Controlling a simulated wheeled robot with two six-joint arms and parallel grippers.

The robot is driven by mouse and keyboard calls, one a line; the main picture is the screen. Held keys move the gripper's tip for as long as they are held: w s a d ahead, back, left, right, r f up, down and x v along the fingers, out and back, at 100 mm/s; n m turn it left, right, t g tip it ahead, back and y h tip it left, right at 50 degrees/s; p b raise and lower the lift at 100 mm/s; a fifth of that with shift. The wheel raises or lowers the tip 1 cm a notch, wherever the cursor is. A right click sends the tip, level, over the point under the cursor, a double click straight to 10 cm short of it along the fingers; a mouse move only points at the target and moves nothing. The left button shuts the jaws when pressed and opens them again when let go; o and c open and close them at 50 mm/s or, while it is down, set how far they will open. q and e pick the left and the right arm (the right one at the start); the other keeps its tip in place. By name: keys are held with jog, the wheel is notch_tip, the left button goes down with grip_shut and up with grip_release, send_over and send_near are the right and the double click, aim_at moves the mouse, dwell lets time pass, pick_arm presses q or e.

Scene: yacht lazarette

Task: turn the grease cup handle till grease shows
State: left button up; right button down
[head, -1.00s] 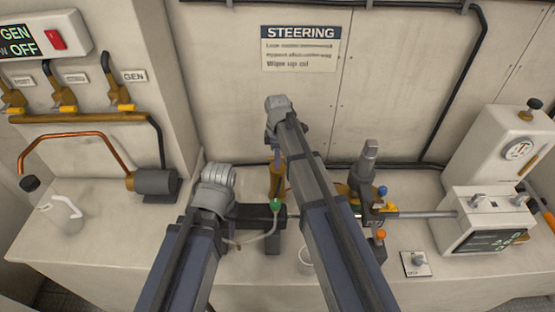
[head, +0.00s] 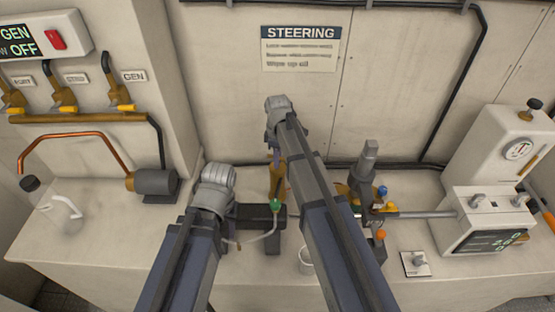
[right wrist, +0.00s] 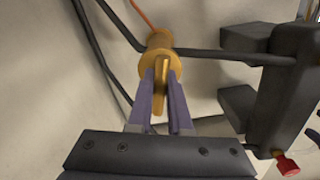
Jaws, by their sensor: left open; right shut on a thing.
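The brass grease cup (head: 278,182) stands near the back wall, left of my right forearm in the head view. In the right wrist view its round brass body (right wrist: 158,40) shows, with the flat handle (right wrist: 160,75) pointing toward the camera. My right gripper (right wrist: 160,88) is shut on the handle, one purple finger on each side. In the head view its fingers (head: 274,157) are mostly hidden by my arm. I see no grease in either view. My left gripper (head: 213,192) is over the bench to the left of the cup; its fingers are hidden from view.
A dark bar (head: 250,214) with a green cap (head: 276,204) and hose lies close beside my left wrist. A steel rod (head: 425,214) runs to the right. A white cup (head: 306,262) stands in front. A bottle (head: 65,212) stands at left.

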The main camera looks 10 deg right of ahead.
jog(key=shift+m, duration=1.8)
jog(key=c, duration=0.9)
grip_release()
jog(key=shift+r, duration=0.15)
notch_tip(320, 180, up, 8)
jog(key=p, duration=0.8)
jog(key=shift+f, duration=0.2)
